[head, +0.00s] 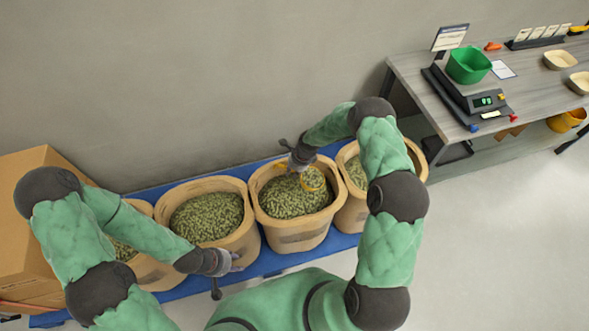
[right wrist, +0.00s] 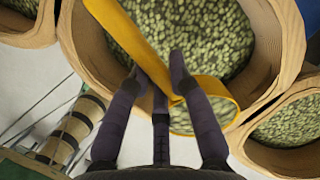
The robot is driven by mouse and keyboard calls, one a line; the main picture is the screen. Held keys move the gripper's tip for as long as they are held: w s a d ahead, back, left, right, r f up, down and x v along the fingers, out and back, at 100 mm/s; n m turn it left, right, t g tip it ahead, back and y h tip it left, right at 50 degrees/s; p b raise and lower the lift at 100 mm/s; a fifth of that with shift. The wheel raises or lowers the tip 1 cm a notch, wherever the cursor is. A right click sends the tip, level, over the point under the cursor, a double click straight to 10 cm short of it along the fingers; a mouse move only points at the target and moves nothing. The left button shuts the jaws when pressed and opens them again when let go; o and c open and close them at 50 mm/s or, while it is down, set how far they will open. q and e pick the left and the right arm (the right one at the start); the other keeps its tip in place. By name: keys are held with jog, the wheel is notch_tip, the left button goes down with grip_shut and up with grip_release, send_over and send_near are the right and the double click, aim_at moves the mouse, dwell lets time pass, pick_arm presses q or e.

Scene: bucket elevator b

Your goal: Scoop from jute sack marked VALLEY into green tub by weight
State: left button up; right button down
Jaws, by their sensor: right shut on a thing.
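My right gripper (head: 298,160) is shut on a yellow scoop (head: 313,181) over a jute sack (head: 295,228) of green pellets. In the right wrist view the fingers (right wrist: 162,85) close around the scoop (right wrist: 216,88), with the sack's pellets (right wrist: 190,35) beyond. Pellets show through the scoop's ring; I cannot tell how full it is. My left gripper (head: 222,268) hangs near the front of the sack to the left (head: 243,240); its jaws are too small to read. No VALLEY mark is legible. The green tub (head: 468,66) stands on a scale (head: 482,101) at the upper right.
Several jute sacks stand in a row on a blue platform (head: 275,262) along the wall. A cardboard box (head: 25,225) is at the left. The grey workbench (head: 420,75) holds a sign (head: 450,38), pale bowls (head: 560,60) and small items. The floor at right is clear.

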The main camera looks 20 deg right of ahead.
jog(key=shift+w+a+r+p, duration=0.15)
jog(key=shift+r+p, duration=0.1)
jog(key=shift+p, duration=0.3)
jog(key=shift+w+a+f+g+h+b, duration=0.1)
jog(key=shift+w+a+g+h+b, duration=0.1)
jog(key=shift+a+g+h+b, duration=0.3)
jog(key=shift+w+a+r+h+b, duration=0.2)
jog(key=shift+w+a+h+b, duration=0.15)
jog(key=shift+b, duration=0.45)
jog(key=shift+r+h, duration=0.2)
jog(key=shift+h, duration=0.05)
jog(key=shift+r+b, duration=0.1)
jog(key=shift+b, duration=0.25)
